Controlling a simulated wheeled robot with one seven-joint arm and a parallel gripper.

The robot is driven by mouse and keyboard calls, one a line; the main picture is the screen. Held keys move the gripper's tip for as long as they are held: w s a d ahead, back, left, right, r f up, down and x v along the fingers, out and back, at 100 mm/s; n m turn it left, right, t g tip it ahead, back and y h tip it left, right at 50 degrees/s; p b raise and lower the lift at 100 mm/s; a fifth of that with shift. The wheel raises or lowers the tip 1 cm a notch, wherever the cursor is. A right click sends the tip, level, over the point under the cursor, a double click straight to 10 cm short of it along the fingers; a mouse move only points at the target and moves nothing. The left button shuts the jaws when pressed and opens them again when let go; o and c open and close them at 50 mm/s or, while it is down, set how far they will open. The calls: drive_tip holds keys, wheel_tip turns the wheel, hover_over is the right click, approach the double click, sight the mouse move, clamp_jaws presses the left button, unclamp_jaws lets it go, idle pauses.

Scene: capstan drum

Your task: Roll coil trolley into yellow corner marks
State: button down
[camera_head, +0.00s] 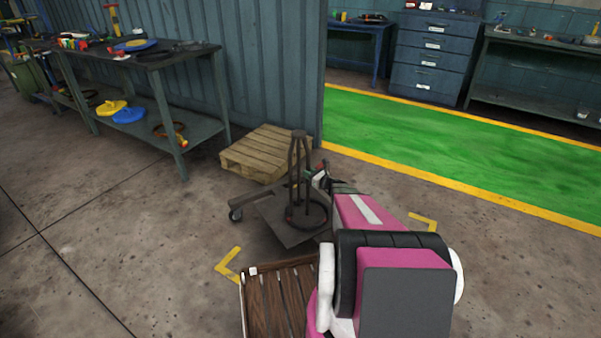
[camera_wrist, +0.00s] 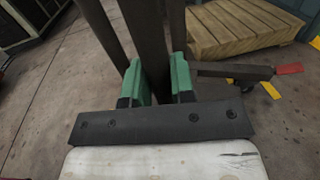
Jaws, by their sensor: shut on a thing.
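The coil trolley (camera_head: 265,213) is a dark low frame on casters with a tall upright rack of bars (camera_head: 298,155) and a dark ring around its foot. My gripper (camera_wrist: 158,78) is shut on a dark upright bar of the trolley, with a green finger on each side in the wrist view. In the head view my pink arm hides the trolley's right part. One yellow corner mark (camera_head: 229,265) shows on the floor left of the trolley's near side. Another yellow corner mark (camera_head: 424,221) shows to the right, partly behind my arm.
A wooden pallet (camera_head: 262,152) lies close behind the trolley, by the blue wall. A brown slatted wooden thing (camera_head: 280,300) stands in front. A workbench (camera_head: 130,70) is at the left. A green floor lane (camera_head: 440,150) with yellow edges runs at the right. Floor at the left is clear.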

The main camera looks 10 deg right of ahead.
drive_tip(key=w+d+v, duration=0.1)
drive_tip(key=v, duration=0.9)
drive_tip(key=w+d+v, duration=0.1)
drive_tip(key=d+v, duration=0.1)
drive_tip(key=v, duration=0.8)
drive_tip(key=shift+s+d+y, duration=0.3)
drive_tip(key=shift+r, duration=0.1)
drive_tip(key=v, duration=1.1)
drive_tip(key=shift+s+a+r, duration=0.2)
drive_tip(key=shift+a, duration=0.15)
drive_tip(key=v, duration=1.1)
drive_tip(key=shift+s+a+r, duration=0.2)
drive_tip(key=shift+a, duration=0.15)
drive_tip(key=v, duration=1.1)
drive_tip(key=shift+s+a+r, duration=0.15)
drive_tip(key=shift+s+a, duration=0.05)
drive_tip(key=shift+a, duration=0.15)
